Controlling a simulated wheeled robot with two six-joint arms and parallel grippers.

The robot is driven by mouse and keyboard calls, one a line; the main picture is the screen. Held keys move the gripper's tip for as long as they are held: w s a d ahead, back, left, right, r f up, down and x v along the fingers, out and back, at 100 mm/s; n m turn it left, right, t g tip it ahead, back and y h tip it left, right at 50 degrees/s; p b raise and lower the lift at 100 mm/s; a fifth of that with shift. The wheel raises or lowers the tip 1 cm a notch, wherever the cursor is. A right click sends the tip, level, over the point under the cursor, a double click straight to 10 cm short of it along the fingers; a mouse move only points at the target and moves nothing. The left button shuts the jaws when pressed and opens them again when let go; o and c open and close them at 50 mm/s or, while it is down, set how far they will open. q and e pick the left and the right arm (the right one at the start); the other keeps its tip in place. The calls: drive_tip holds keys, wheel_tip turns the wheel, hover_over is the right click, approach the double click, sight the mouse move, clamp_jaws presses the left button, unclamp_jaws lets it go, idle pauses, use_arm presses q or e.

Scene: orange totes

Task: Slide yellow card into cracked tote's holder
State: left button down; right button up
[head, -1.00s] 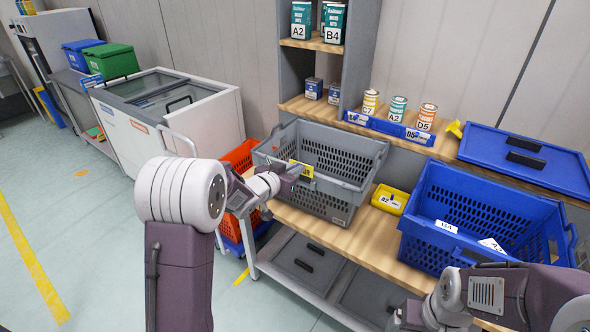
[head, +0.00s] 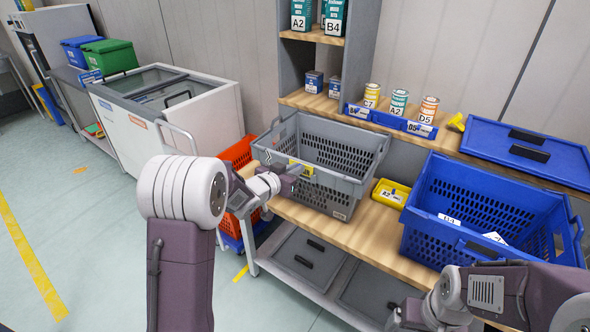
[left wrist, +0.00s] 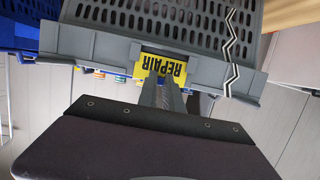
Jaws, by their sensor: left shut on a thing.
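The grey tote (head: 345,185) stands on the wooden bench top. In the left wrist view, a black-and-white jagged crack mark runs down the wall of this tote (left wrist: 190,45). The yellow card (head: 307,169) is at the tote's near upper wall; in the left wrist view the card (left wrist: 160,67) reads REPAIR, upside down. My left gripper (head: 290,184) is shut on the card, and its fingers (left wrist: 162,92) cover part of its edge. How far the card sits in the holder cannot be told. My right arm is at the lower right; its fingertips are not clear.
A blue tote (head: 420,210) with white labels stands right of the grey one. A small yellow bin (head: 391,194) sits between them. An orange tote (head: 240,153) is behind my left arm. A blue lid (head: 560,166) and several cans stand on the back ledge.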

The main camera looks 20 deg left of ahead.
use_arm(q)
drive_tip(key=shift+f, duration=0.35)
drive_tip(key=c, duration=1.4)
unclamp_jaws()
drive_tip(key=shift+c, duration=0.2)
drive_tip(key=shift+s, duration=0.1)
drive_tip(key=v, duration=0.9)
